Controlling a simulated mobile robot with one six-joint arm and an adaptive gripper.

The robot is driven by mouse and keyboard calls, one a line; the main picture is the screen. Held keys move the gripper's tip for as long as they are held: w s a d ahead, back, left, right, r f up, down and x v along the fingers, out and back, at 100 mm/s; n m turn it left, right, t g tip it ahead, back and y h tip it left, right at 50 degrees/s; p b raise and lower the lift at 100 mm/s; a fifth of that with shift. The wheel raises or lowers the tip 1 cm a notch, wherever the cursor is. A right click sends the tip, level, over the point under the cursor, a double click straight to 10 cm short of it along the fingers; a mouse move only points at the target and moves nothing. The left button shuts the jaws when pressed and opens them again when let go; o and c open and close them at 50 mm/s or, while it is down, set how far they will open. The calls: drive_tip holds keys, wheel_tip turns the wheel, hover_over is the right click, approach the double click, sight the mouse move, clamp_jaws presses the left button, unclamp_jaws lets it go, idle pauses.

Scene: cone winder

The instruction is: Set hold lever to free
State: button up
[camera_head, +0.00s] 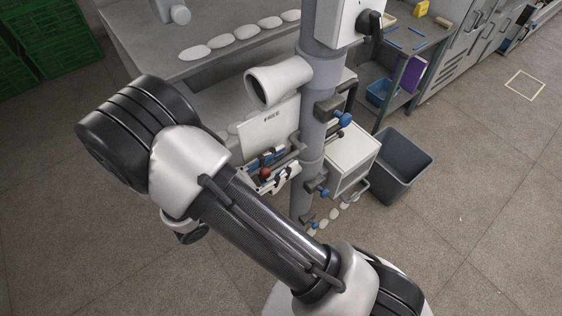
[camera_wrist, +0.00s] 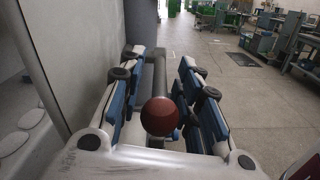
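The hold lever shows as a dark red ball knob (camera_head: 265,174) beside the column, below a light plate marked FREE (camera_head: 268,130). In the wrist view the red ball (camera_wrist: 160,117) is large, with a grey rod behind it. My gripper (camera_head: 273,171) is around the knob in the head view. In the wrist view its blue-padded fingers (camera_wrist: 160,75) stand apart on both sides of the ball, with gaps visible. The knob hides part of the rod, and my arm hides part of the area below the plate.
A grey column (camera_head: 312,150) with several blue-knobbed clamps stands right beside my gripper. A white cone (camera_head: 279,81) sits above the plate. A white box (camera_head: 352,160) and a dark bin (camera_head: 400,163) stand to the right. A grey table (camera_head: 150,50) is behind. Open floor lies at right.

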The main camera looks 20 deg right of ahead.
drive_tip(key=shift+d, duration=0.15)
clamp_jaws()
idle(0.4)
idle(0.4)
